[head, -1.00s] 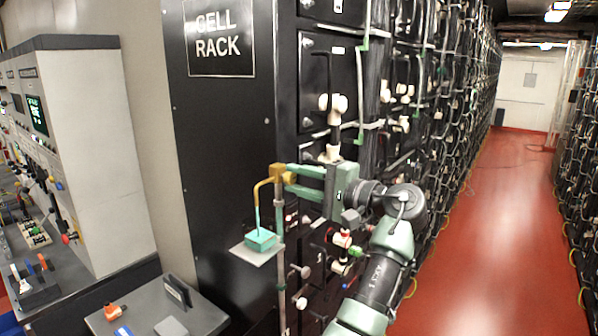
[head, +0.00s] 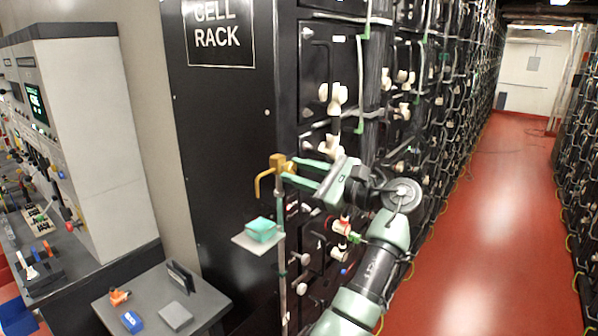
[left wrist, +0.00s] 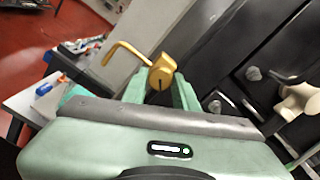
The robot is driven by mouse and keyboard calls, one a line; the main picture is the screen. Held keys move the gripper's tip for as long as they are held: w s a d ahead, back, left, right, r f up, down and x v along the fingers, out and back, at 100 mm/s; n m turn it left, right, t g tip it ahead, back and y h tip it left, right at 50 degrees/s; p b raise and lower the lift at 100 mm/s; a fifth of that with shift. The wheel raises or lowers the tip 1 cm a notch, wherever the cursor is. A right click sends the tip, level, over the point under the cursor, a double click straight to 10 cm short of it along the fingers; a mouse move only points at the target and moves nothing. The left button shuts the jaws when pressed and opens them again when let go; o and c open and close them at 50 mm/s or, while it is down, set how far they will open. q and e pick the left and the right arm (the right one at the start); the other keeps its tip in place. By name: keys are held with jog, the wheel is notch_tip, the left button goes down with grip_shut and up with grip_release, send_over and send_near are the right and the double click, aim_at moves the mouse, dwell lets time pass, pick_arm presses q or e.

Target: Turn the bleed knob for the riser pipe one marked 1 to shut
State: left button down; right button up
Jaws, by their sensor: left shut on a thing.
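A brass bleed fitting (head: 276,170) with a hooked spout sits at the top of a thin upright riser pipe (head: 282,265) by the cell rack's near corner. My left gripper (head: 290,172) is shut on the brass fitting's knob end, coming from the right. In the left wrist view the brass knob (left wrist: 161,73) sits between the two green fingers, with the spout curving off to the left. The number 1 mark is not legible. No stream shows under the spout. My right gripper is not in view.
The black cell rack (head: 228,125) stands behind, with white fittings (head: 334,97) and cables along its aisle side. A small grey table (head: 150,285) stands at lower left beside control cabinets (head: 95,140). The red aisle floor (head: 480,240) at right is clear.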

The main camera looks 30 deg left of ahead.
pick_arm(q)
jog(key=m, duration=0.4)
jog(key=shift+r, duration=0.15)
jog(key=shift+s+m, duration=0.1)
jog(key=shift+m, duration=2)
jog(key=c, duration=1.1)
grip_release()
jog(key=shift+a, duration=0.1)
